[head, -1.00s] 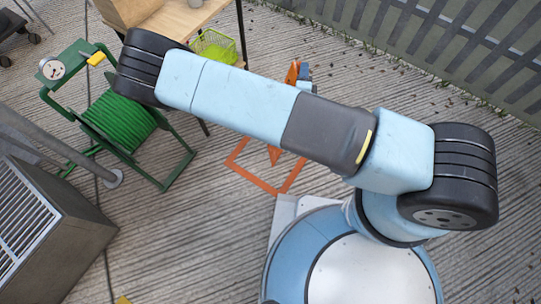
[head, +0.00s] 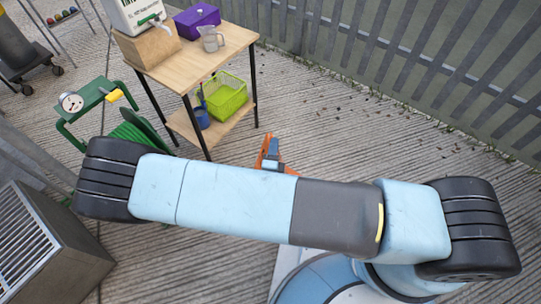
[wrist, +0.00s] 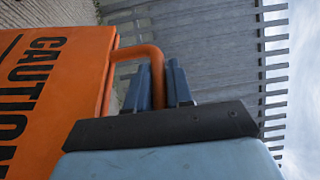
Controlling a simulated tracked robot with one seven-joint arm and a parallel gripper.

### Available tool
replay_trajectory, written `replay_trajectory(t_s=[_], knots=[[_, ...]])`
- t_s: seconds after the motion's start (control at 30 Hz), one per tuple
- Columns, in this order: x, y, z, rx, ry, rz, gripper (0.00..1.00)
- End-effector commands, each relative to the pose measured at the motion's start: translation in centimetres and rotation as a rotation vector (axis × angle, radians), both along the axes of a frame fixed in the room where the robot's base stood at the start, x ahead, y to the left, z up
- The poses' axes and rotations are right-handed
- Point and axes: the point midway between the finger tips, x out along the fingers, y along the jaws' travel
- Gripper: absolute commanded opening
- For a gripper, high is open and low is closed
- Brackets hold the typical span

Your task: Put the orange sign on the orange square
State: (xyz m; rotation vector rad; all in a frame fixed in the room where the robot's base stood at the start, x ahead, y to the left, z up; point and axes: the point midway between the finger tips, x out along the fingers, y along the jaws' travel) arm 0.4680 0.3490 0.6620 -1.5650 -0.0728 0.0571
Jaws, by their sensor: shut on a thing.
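The orange sign (wrist: 55,90) with black "CAUTION" lettering fills the left of the wrist view. My gripper (wrist: 158,82) is shut on the bent orange handle at the sign's edge. In the head view, only a small part of the sign (head: 263,152) and my blue gripper (head: 273,153) show above my arm. My arm covers the rest of the sign. The orange square outline on the ground is not visible now; my arm covers that area. I cannot tell whether the sign touches the ground.
A wooden table (head: 215,47) with a lower shelf stands behind, holding a purple box (head: 196,20) and a green basket (head: 224,97). A green hose reel (head: 145,130) and a grey vented box (head: 40,245) stand left. A slatted fence (head: 400,50) runs at upper right. Ground right is clear.

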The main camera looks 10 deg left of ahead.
Motion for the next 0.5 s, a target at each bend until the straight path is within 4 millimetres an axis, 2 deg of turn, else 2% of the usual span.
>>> replay_trajectory(t_s=[0.33,0.5], knots=[[5.8,2.7,-2.8,0.000,-0.003,0.000,0.00],[7.6,3.6,-5.5,0.000,-0.003,0.001,0.00]])
